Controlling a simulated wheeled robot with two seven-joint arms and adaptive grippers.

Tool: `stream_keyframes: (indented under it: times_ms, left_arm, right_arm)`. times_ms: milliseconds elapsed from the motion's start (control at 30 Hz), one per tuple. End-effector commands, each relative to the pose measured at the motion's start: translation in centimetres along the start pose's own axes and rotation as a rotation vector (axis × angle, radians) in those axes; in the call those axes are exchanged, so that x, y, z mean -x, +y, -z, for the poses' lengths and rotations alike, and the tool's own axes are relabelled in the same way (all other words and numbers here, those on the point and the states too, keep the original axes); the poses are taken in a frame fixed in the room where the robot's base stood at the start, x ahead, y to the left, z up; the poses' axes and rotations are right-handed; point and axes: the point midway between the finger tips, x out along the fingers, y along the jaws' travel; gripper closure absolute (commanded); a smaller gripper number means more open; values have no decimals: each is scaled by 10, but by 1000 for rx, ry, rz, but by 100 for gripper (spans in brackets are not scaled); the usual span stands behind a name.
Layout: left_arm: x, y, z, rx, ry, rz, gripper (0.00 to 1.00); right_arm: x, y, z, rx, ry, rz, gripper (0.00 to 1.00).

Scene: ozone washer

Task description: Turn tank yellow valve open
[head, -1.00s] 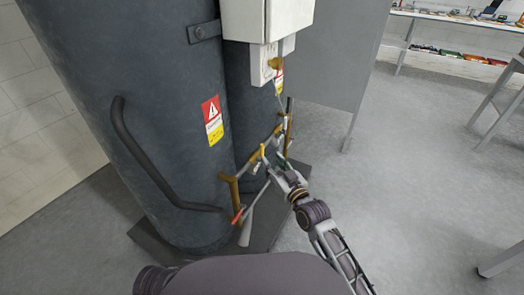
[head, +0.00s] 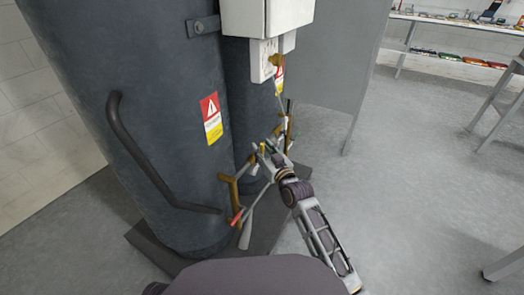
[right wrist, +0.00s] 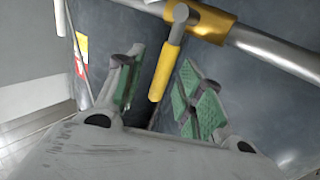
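The yellow valve handle (right wrist: 163,72) hangs down from a grey stem on a brass fitting (right wrist: 208,22) in the right wrist view. My right gripper (right wrist: 160,88) is open, with one green-padded finger on each side of the handle. Gaps show between the handle and both pads. In the head view the right gripper (head: 269,153) is at the pipework beside the dark tank (head: 155,100), and the small yellow handle (head: 263,148) shows near its fingertips. My left gripper is not in view.
A red-tipped handle (head: 237,216) sits lower on the brass pipe (head: 230,187). A bent dark rail (head: 140,150) runs along the tank. A white box (head: 265,20) hangs above the pipework.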

Motion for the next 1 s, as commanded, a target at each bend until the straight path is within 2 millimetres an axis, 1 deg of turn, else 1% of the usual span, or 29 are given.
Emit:
stream_keyframes:
  times_ms: [200, 467, 500, 700, 800, 1000]
  left_arm:
    - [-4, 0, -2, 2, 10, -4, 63]
    - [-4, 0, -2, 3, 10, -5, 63]
    - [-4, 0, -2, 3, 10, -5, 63]
    - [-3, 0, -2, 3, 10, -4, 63]
    - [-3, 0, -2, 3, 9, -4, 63]
    - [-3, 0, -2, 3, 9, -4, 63]
  right_arm:
    - [-6, 0, 0, 0, 0, 0, 62]
    - [-7, 0, 0, 0, 0, 0, 62]
    - [-7, 0, 0, 0, 0, 0, 64]
    - [-7, 0, 1, 0, 0, 0, 90]
    - [-7, 0, 1, 0, 0, 0, 100]
    - [-7, 0, 0, 0, 0, 0, 100]
